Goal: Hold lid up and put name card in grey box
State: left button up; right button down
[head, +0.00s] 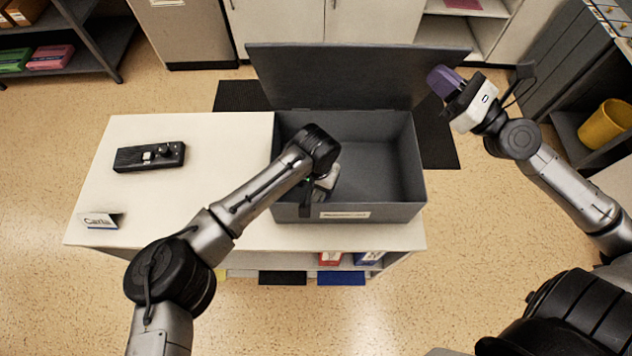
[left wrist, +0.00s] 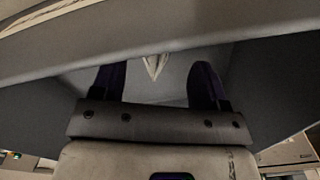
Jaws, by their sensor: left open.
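The grey box (head: 416,185) stands on the white table with its lid (head: 350,75) raised at the back. My right gripper (head: 442,82) has purple fingers against the lid's right edge; its grip is not clear. My left gripper (head: 308,198) is over the box's front left part, its fingers partly hidden by my arm. In the left wrist view its two fingers (left wrist: 158,80) are apart, with a small white folded piece (left wrist: 154,66), perhaps a card, showing between them, apparently untouched. A name card (head: 100,220) reading "Carla" stands on the table's front left corner.
A black control device (head: 149,156) lies on the table's left part. The tabletop (head: 200,200) between it and the box is otherwise clear. Red and blue items (head: 368,257) show on a shelf under the table. A yellow bin (head: 605,125) is at the right.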

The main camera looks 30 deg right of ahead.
pick_arm(q)
jog(key=shift+r, duration=0.1)
notch_tip(320, 180, up, 15)
dwell(1.5)
jog(key=shift+s+a, duration=0.1)
jog(key=shift+s, duration=0.05)
jog(key=s+a, duration=1.4)
jog(key=s, duration=0.2)
jog(key=shift+a, duration=0.25)
dwell(0.8)
jog(key=shift+s, duration=0.1)
pick_arm(e)
jog(key=shift+s+f, duration=0.1)
jog(key=shift+s+a+f, duration=0.35)
jog(key=shift+s+a, duration=0.15)
jog(key=shift+s, duration=0.2)
jog(key=shift+s+a+f, duration=0.35)
jog(key=shift+s+a, duration=0.15)
jog(key=shift+s, duration=0.2)
